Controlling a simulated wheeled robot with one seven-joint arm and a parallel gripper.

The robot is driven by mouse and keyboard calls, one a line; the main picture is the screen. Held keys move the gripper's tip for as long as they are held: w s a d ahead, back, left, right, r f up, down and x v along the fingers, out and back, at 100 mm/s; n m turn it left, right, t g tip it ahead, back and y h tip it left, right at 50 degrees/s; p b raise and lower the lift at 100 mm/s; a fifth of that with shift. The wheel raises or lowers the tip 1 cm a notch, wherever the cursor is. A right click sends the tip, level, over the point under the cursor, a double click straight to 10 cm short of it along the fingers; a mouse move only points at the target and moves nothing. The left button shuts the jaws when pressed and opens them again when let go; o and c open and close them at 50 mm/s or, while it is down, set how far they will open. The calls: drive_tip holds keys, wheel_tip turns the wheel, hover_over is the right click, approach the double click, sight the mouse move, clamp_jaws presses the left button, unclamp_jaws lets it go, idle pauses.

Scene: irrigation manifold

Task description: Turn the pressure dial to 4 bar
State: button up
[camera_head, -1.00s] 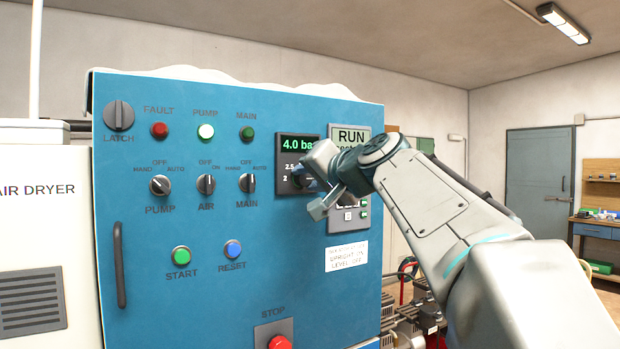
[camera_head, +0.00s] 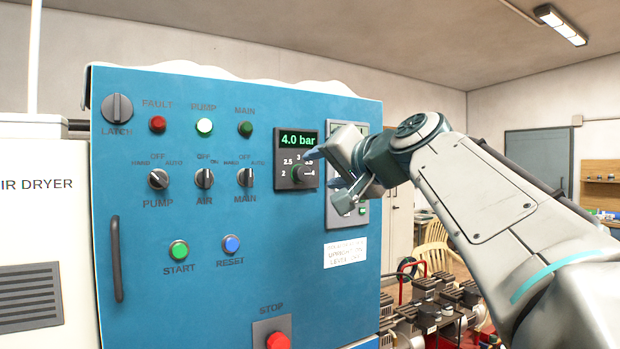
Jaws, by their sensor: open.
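The pressure dial (camera_head: 297,174) is a dark round knob on a black plate on the blue cabinet front. Scale marks 2, 2.5, 3, 3.5 and 4 run around it, and its pointer lies to the right, toward the 4. The green display (camera_head: 298,141) above it reads 4.0 bar. My gripper (camera_head: 325,178) is open and empty, just right of and in front of the dial plate, apart from the knob. Its upper finger covers part of the plate's right edge.
The blue cabinet (camera_head: 200,290) carries several switches and lamps, a START button (camera_head: 178,250), a RESET button (camera_head: 231,244) and a red STOP button (camera_head: 278,341). A black handle (camera_head: 117,258) sticks out at left. Pumps and pipes (camera_head: 430,310) stand at lower right.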

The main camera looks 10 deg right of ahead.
drive_tip(key=b+v, duration=0.1)
drive_tip(key=v, duration=0.6)
drive_tip(key=shift+s, duration=0.45)
drive_tip(key=shift+d+r, duration=0.1)
drive_tip(key=s+a+f+n+g+h, duration=0.2)
drive_tip(key=f+g, duration=0.3)
drive_tip(key=f, duration=1.4)
drive_tip(key=s+a+f+n+g+h, duration=0.1)
drive_tip(key=s+a+f+g, duration=0.3)
drive_tip(key=f, duration=1.4)
drive_tip(key=s+d+f+n+g+h, duration=0.1)
drive_tip(key=s+f+g, duration=0.1)
drive_tip(key=s+f, duration=0.2)
drive_tip(key=s+f+n+g+h, duration=0.1)
drive_tip(key=s+f, duration=0.3)
drive_tip(key=f, duration=0.5)
drive_tip(key=shift+d+f+g, duration=0.35)
drive_tip(key=shift+f+g, duration=0.05)
drive_tip(key=shift+g, duration=0.2)
